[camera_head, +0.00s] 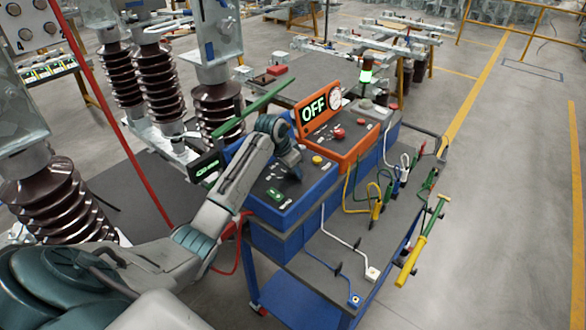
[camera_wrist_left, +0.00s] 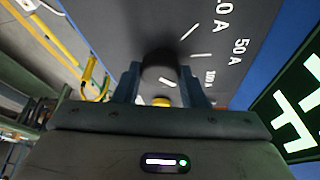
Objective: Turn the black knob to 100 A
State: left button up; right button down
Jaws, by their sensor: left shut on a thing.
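The black knob (camera_wrist_left: 160,68) shows in the left wrist view on a dark panel (camera_wrist_left: 110,25). My left gripper (camera_wrist_left: 160,88) is shut on it, one finger on each side. White labels to its right include 50 A (camera_wrist_left: 240,46) and 100 A (camera_wrist_left: 210,77), with white tick marks beside the knob. A short white mark shows near the knob's lower edge; I cannot tell its exact setting. In the head view my left gripper (camera_head: 290,165) reaches down onto the blue control box (camera_head: 285,220) and hides the knob. My right gripper is not in view.
A yellow button (camera_head: 317,160) and a green switch (camera_head: 275,195) sit on the blue box's panel. An orange box (camera_head: 352,152) with an OFF display (camera_head: 314,107) stands behind. Cables and a yellow-green rod (camera_head: 420,245) lie on the cart's right side.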

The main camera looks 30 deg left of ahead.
pick_arm(q)
jog(key=o, duration=1)
jog(key=shift+s+a+r+b, duration=0.15)
jog(key=shift+r+b, duration=0.2)
jog(key=shift+r, duration=0.15)
jog(key=b+v, duration=0.3)
jog(key=v, duration=0.6)
jog(key=shift+s+r+b, duration=0.2)
jog(key=shift+r+b, duration=0.1)
jog(key=shift+r, duration=0.1)
